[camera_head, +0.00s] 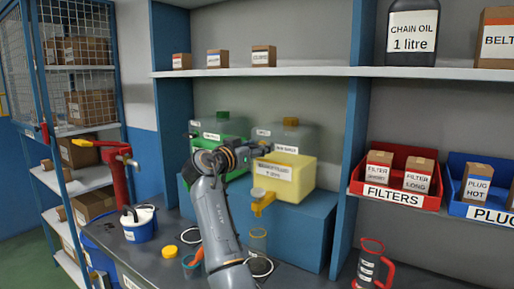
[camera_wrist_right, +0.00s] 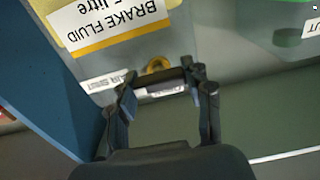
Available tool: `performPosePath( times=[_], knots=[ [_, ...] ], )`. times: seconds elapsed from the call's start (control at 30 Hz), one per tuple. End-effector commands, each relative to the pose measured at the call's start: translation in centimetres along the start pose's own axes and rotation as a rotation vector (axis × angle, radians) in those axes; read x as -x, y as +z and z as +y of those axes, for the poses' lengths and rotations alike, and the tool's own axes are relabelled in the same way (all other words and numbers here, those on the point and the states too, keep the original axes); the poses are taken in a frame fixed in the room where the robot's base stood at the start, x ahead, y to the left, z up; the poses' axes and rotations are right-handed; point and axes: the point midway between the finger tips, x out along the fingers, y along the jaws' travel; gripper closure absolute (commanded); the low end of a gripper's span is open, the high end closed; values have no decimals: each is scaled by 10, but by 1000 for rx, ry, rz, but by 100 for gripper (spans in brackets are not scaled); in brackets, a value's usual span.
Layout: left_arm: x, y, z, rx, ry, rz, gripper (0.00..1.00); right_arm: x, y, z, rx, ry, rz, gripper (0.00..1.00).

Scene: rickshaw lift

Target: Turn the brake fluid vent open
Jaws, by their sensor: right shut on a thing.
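The brake fluid container (camera_head: 288,172) is a clear tank with yellow liquid. It stands on a blue stand and has a brown cap and a yellow tap (camera_head: 263,201) at its lower front. Its label is upside down in the right wrist view (camera_wrist_right: 110,20). The gripper hides the vent in the head view. My left gripper is not in view.
A container with green liquid (camera_head: 211,142) stands close on the left. A clear beaker (camera_head: 257,241) is below the tap. A red jug (camera_head: 371,263) stands on the bench at right. Blue shelf posts (camera_head: 351,140) flank the bay, and a shelf (camera_head: 300,72) runs above.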

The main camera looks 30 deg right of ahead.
Motion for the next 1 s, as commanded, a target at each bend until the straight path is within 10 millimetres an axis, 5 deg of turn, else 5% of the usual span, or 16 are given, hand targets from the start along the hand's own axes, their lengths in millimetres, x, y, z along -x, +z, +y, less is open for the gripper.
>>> performPosePath(
  times=[0.37,1.0],
  knots=[
    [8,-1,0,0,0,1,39,0,-2,0,118,0,1,82],
    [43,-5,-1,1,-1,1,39,0,-3,-2,698,0,1,82]
  ],
)
